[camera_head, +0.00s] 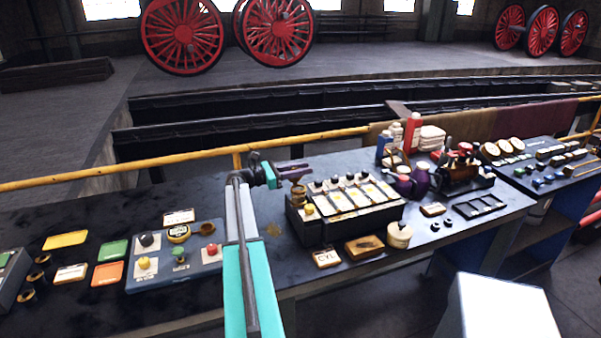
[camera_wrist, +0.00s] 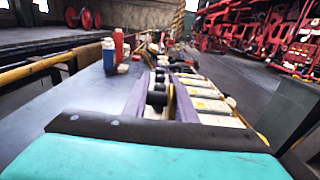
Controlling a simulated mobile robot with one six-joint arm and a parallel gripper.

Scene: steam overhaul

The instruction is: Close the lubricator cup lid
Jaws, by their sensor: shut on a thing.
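The lubricator (camera_head: 345,222) is a dark box on the bench with a row of cream panels and black knobs on top; its panels also show in the wrist view (camera_wrist: 203,104). A brass cup (camera_head: 298,194) stands at its left end. My gripper (camera_head: 300,171), with purple fingers, is above and beside this cup. In the wrist view my gripper (camera_wrist: 158,88) is shut on a small dark knob-like part between its fingers. Whether this part belongs to the cup lid, and how far the lid is open, I cannot tell.
A control panel with coloured knobs (camera_head: 176,262) lies left of my arm. A CYL plate (camera_head: 326,258), a cream round pot (camera_head: 399,236), a purple can (camera_head: 420,179) and a red bottle (camera_head: 412,133) are near the lubricator. A yellow rail (camera_head: 200,153) runs behind the bench.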

